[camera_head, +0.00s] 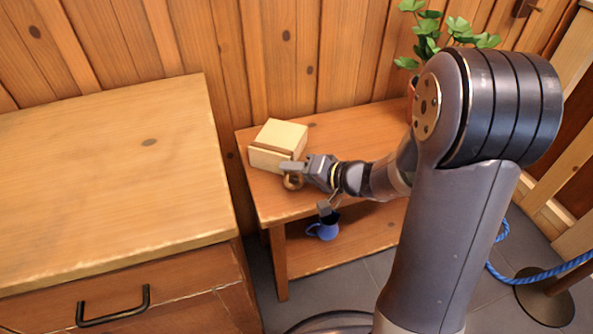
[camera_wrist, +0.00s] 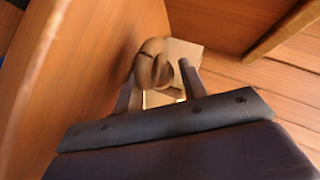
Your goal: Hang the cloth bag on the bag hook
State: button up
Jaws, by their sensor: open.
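I cannot make out a cloth bag for certain in either view. My gripper (camera_head: 291,174) is over the front left of a low wooden table, in front of a pale box. In the wrist view, my gripper (camera_wrist: 160,82) is open. The ring also shows under the gripper in the head view (camera_head: 292,182).
The pale box (camera_head: 279,138) sits on the low wooden table (camera_head: 330,125). A blue mug (camera_head: 326,229) is on its lower shelf. A wooden cabinet (camera_head: 110,170) stands left. A leafy plant (camera_head: 440,28) is behind my arm. A blue rope (camera_head: 540,276) hangs at right.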

jog(key=shift+f+p, duration=0.1)
jog(key=shift+p, duration=0.3)
jog(key=v, duration=0.3)
jog(key=p+v, duration=0.1)
jog(key=v, duration=0.5)
jog(key=shift+w+d+p, duration=0.25)
jog(key=shift+d+p, duration=0.1)
jog(key=shift+d, duration=0.05)
jog(key=shift+s+d+r, duration=0.35)
jog(key=shift+d, duration=0.1)
jog(key=shift+s+b+x, duration=0.15)
jog(key=shift+b+x, duration=0.3)
jog(key=shift+x, duration=2.1)
jog(key=shift+s+b+x, duration=0.15)
jog(key=shift+b+x, duration=0.25)
jog(key=shift+x, duration=2.2)
jog(key=shift+s, duration=0.15)
jog(key=shift+a+f, duration=0.2)
jog(key=shift+a, duration=0.1)
jog(key=shift+w+r+b, duration=0.1)
jog(key=shift+w+b, duration=0.1)
jog(key=shift+b, duration=0.1)
